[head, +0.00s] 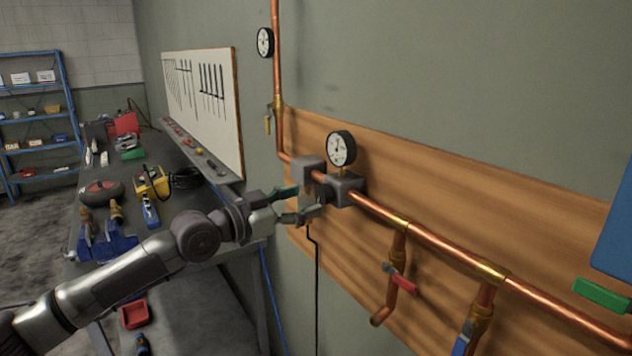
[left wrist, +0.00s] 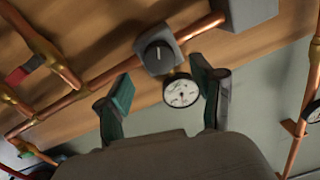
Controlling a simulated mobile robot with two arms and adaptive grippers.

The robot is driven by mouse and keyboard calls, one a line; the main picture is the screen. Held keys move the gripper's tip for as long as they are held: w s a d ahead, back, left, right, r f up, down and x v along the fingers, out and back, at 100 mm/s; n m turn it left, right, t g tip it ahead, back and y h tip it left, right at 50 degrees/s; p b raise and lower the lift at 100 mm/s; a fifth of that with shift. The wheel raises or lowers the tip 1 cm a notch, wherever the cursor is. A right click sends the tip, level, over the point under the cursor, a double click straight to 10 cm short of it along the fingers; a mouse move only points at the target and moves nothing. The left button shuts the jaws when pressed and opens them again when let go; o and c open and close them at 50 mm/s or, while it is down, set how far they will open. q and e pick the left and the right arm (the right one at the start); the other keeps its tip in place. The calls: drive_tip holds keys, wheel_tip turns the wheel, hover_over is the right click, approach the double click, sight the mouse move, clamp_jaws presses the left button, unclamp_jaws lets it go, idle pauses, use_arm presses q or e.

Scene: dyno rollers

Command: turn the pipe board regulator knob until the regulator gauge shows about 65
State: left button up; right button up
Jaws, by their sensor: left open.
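The grey regulator block (head: 345,189) sits on the copper pipe, with its round white-faced gauge (head: 341,149) above it. The gauge needle is too small to read. In the left wrist view the dark round knob (left wrist: 158,57) with a light pointer line faces me on the block, and the gauge (left wrist: 182,91) shows beside it. My left gripper (head: 298,204) is open, just left of the regulator in the head view. In the left wrist view the knob lies beyond the open fingertips (left wrist: 162,82), with no visible grip on it. My right gripper is not in view.
A second grey block (head: 308,168) sits on the pipe near the gripper. A red-handled valve (head: 402,280) and a blue-handled valve (head: 464,338) hang lower right on the wooden board (head: 510,215). Another gauge (head: 265,42) is higher up. A cluttered workbench (head: 165,225) stands left.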

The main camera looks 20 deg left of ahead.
sight(320, 195)
use_arm(q)
drive_tip(key=x, duration=0.2)
drive_tip(key=shift+w+d+r+p, duration=0.15)
drive_tip(key=shift+w+d+p, duration=0.15)
drive_tip(key=shift+p, duration=0.1)
drive_tip(key=shift+w+d, duration=0.15)
drive_tip(key=shift+w, duration=0.15)
drive_tip(key=shift+w+d, duration=0.1)
drive_tip(key=shift+w, duration=0.15)
drive_tip(key=shift+c, duration=0.4)
drive_tip(key=c, duration=1.1)
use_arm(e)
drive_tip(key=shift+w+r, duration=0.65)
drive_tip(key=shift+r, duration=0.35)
